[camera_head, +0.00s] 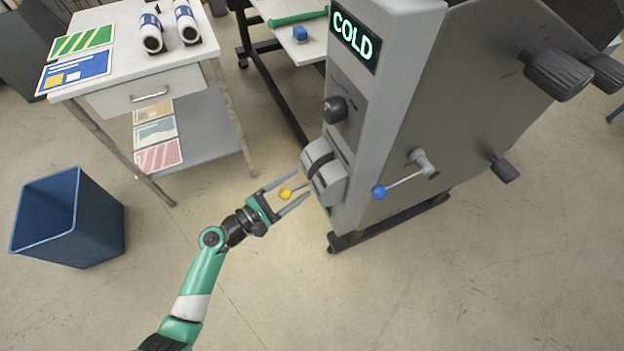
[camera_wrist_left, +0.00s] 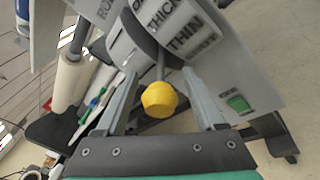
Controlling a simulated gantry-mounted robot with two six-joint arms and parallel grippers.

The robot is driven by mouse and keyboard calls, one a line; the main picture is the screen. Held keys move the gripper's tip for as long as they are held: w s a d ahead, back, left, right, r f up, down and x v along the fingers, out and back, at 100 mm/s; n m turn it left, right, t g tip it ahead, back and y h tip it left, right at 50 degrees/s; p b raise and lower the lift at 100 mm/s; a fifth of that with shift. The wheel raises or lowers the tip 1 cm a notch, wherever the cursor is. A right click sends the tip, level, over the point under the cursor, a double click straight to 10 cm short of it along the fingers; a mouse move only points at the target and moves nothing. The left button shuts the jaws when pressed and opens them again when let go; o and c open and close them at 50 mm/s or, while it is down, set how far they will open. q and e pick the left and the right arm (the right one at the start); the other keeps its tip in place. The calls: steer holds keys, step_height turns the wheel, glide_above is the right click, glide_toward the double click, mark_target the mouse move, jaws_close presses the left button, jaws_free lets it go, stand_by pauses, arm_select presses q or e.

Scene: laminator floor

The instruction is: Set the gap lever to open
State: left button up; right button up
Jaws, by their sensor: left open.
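The gap lever has a yellow knob (camera_head: 285,194) that sticks out from a curved grey housing (camera_head: 325,172) on the laminator's front side. In the left wrist view the yellow knob (camera_wrist_left: 159,98) sits on a thin stem rising from a slot in a drum with labels (camera_wrist_left: 185,32), of which "THICK" and "THIN" read clearly. My left gripper (camera_head: 290,192) is open, its two fingers on either side of the knob with gaps. It also shows in the left wrist view (camera_wrist_left: 165,105). My right gripper is in neither view.
The laminator's panel shows "COLD" on a display (camera_head: 355,40) above a black knob (camera_head: 335,110). A blue-knobbed lever (camera_head: 379,192) is on its side. A blue bin (camera_head: 68,218) and a white table (camera_head: 110,60) stand left. The floor in front is clear.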

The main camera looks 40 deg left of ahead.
arm_select(q)
steer(key=shift+w, duration=0.25)
steer(key=shift+s, duration=0.25)
steer(key=shift+c, duration=0.7)
jaws_close()
stand_by(0.3)
